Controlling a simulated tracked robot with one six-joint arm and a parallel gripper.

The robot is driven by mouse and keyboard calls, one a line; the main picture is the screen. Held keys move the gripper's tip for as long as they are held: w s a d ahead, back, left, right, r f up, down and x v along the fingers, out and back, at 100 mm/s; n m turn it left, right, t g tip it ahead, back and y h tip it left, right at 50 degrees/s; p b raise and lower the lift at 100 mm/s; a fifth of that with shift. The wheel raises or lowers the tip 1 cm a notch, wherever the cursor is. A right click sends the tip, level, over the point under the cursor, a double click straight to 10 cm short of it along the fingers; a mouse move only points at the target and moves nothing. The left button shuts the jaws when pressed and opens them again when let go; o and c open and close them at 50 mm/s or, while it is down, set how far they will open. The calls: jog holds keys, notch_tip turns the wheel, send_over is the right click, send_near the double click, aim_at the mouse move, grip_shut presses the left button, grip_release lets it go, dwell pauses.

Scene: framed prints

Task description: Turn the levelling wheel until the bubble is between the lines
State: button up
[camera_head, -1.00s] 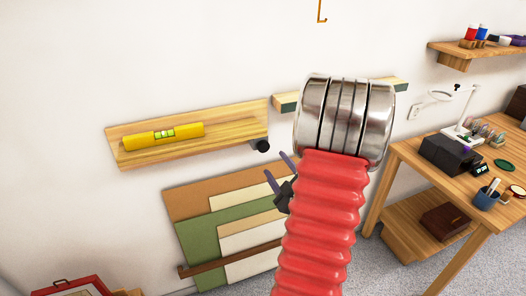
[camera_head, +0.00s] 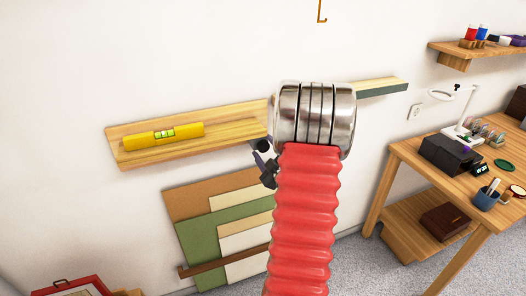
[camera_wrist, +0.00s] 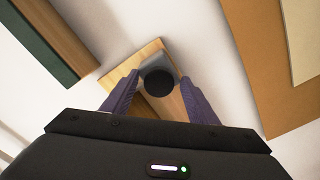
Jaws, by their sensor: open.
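A yellow spirit level (camera_head: 164,135) with a green vial (camera_head: 164,132) lies on a wooden wall shelf (camera_head: 225,136). The bubble's place between the lines is too small to tell. The black levelling wheel (camera_head: 264,146) sits at the shelf's right end, partly behind my gripper in the head view. In the wrist view the round wheel (camera_wrist: 159,83) lies ahead, between and just beyond the tips of my gripper (camera_wrist: 159,90). The two purple fingers are apart on either side of it. I cannot tell whether either finger touches it.
A second shelf with a green edge (camera_head: 385,89) is on the wall to the right, partly behind my arm. Leaning boards (camera_head: 215,225) stand below the level shelf. A wooden workbench (camera_head: 410,158) with tools is at the right.

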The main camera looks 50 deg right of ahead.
jog(key=shift+c, duration=0.5)
jog(key=c, duration=0.9)
jog(key=shift+a+f, duration=0.1)
jog(key=shift+a, duration=0.3)
jog(key=shift+d, duration=0.25)
jog(key=shift+c, duration=0.3)
